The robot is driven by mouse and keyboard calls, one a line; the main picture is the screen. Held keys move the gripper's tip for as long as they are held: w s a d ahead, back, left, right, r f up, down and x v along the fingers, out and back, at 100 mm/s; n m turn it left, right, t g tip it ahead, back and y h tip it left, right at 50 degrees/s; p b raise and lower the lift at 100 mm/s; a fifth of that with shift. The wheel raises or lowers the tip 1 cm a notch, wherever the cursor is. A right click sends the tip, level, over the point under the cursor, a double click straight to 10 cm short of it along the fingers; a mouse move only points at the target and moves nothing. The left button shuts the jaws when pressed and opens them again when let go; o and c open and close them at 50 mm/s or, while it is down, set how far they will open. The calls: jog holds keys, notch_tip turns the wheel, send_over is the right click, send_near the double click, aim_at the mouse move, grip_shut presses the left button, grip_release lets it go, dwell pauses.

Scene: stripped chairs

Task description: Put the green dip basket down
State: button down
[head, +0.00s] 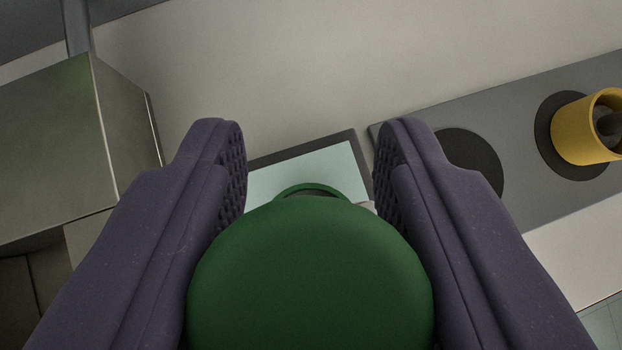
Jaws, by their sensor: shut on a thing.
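The green dip basket (310,280) fills the lower middle of the head view, with its rounded green side toward me. A thin green rim or loop (312,187) shows at its far top. My gripper (309,165) has its two purple padded fingers on either side of the basket and is shut on it. What lies directly under the basket is hidden.
A pale panel with a dark frame (320,168) lies beyond the basket. A grey slab (540,115) at right has a dark disc (468,158) and a yellow cup-like thing (585,128) on another disc. A metal box (75,140) stands at left.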

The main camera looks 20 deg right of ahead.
jog(key=shift+s+a+r, duration=0.15)
jog(key=shift+a, duration=0.05)
jog(key=shift+f, duration=0.2)
jog(key=c, duration=0.7)
grip_release()
jog(key=shift+d, duration=0.2)
jog(key=shift+o, duration=0.2)
jog(key=shift+a, duration=0.1)
